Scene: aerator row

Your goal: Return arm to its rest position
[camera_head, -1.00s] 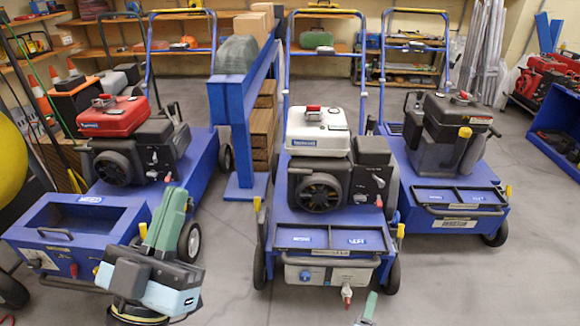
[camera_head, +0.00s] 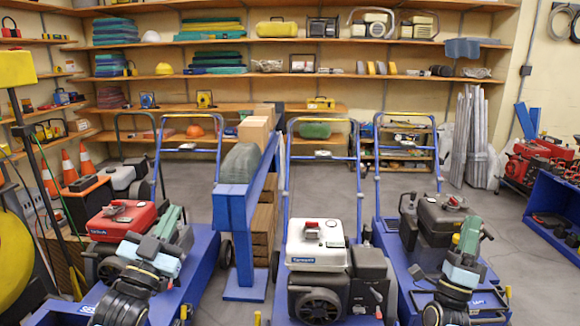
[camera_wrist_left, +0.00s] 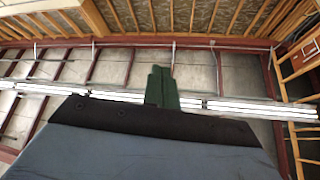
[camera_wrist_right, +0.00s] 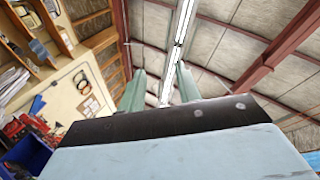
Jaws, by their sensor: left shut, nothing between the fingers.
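My left gripper (camera_head: 171,218) points upward at the left of the head view, in front of the aerator with the red engine top (camera_head: 122,220). In the left wrist view its green fingers (camera_wrist_left: 162,88) are together and empty. My right gripper (camera_head: 470,230) points upward at the right, in front of the aerator with the dark engine (camera_head: 425,225). In the right wrist view its two green fingers (camera_wrist_right: 160,90) stand apart with nothing between them. Both wrist views look up at the ceiling.
A white-topped aerator (camera_head: 317,240) stands between the arms. A blue beam stand (camera_head: 235,230) with wooden blocks is left of it. Shelves (camera_head: 290,78) line the back wall. Orange cones (camera_head: 68,167) stand at left, a blue bin (camera_head: 550,215) at right. Grey floor (camera_head: 345,190) shows behind the machines.

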